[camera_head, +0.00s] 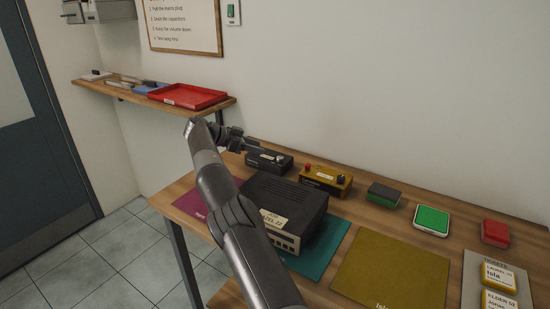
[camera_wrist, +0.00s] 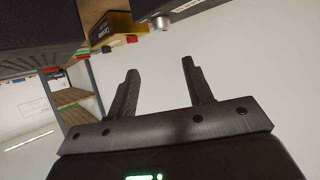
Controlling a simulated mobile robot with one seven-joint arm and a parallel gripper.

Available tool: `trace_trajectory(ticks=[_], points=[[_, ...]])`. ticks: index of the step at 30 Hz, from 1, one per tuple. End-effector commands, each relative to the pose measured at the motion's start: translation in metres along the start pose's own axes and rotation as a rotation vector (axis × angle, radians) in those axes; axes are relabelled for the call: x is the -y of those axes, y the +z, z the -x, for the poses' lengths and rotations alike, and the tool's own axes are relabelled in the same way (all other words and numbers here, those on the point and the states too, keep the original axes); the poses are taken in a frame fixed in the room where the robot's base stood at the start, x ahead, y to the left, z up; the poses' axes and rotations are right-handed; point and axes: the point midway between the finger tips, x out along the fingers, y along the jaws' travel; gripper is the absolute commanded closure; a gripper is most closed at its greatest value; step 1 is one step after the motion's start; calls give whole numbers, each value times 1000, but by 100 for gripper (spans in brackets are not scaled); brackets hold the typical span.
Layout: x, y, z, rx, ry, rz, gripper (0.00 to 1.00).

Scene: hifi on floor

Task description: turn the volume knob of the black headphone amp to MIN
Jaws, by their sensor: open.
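The black headphone amp (camera_head: 262,161) is a small black box with a pale label on the table, behind the large black unit. In the wrist view, a black box edge (camera_wrist: 215,8), apparently the amp, shows at the top with a silver knob (camera_wrist: 160,22) sticking out. My gripper (camera_wrist: 158,65) is open and empty, its fingertips pointing toward that knob and apart from it. In the head view my gripper (camera_head: 242,143) is just left of and above the amp.
A yellow box (camera_head: 326,181) with a red and a dark knob stands right of the amp. The large black unit (camera_head: 288,210) stands in front, on a teal mat (camera_head: 325,255). A red tray (camera_head: 188,95) lies on the wall shelf. Green and red blocks lie right.

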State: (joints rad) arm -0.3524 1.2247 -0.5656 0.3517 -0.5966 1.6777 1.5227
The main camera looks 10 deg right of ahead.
Motion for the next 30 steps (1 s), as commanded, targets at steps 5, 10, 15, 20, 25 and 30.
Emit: trace_trajectory(ticks=[5, 10, 15, 20, 25, 30], points=[[6, 24, 10, -50, -14, -37, 53], [7, 26, 8, -57, -15, -44, 53], [7, 25, -5, -57, -13, -43, 53], [7, 24, -26, -56, -11, -42, 53], [8, 22, -58, -54, -12, -42, 53], [8, 22, -83, -55, -14, -41, 53]])
